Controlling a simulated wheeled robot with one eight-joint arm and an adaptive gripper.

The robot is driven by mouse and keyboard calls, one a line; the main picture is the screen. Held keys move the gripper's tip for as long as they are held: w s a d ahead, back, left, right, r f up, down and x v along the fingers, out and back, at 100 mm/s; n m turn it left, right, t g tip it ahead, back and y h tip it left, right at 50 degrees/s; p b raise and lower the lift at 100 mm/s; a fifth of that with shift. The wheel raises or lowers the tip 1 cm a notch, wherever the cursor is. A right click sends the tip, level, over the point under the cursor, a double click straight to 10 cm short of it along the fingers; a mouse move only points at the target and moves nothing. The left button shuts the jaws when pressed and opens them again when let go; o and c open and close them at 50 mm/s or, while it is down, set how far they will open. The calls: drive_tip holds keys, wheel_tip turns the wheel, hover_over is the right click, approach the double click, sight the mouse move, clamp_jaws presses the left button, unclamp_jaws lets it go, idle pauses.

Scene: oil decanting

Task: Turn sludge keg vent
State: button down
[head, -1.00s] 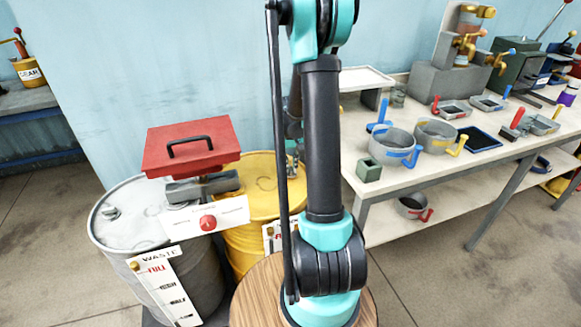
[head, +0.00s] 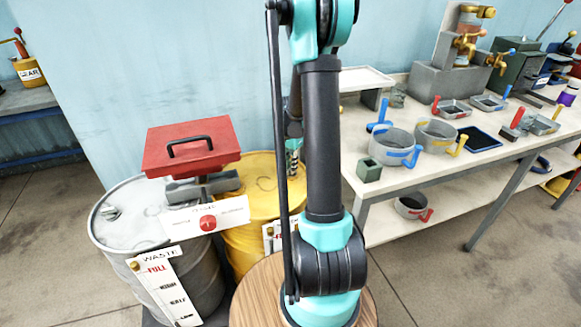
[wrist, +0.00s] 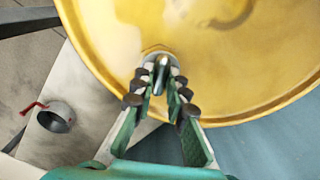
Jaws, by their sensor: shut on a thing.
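The yellow keg (head: 258,180) stands behind my arm, beside the grey waste drum. Its top (wrist: 225,70) fills much of the wrist view. A small metal vent (wrist: 161,68) sits on the keg's top near the rim. My gripper (wrist: 158,85) is shut on the vent, with one finger on each side of it. In the head view my arm hides most of the gripper and the vent; a bit of the gripper (head: 293,165) shows beside the arm column.
A grey waste drum (head: 115,220) with a gauge label stands left, with a red-lidded box (head: 190,148) above it. A workbench (head: 400,195) at right carries several pots and trays. A pot with a red handle (head: 410,207) is on its lower shelf.

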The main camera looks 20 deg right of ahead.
drive_tip(key=m, duration=0.5)
drive_tip(key=shift+m, duration=0.4)
idle(0.4)
drive_tip(key=c, duration=1.5)
unclamp_jaws()
drive_tip(key=shift+c, duration=0.2)
wheel_tip(320, 180, up, 12)
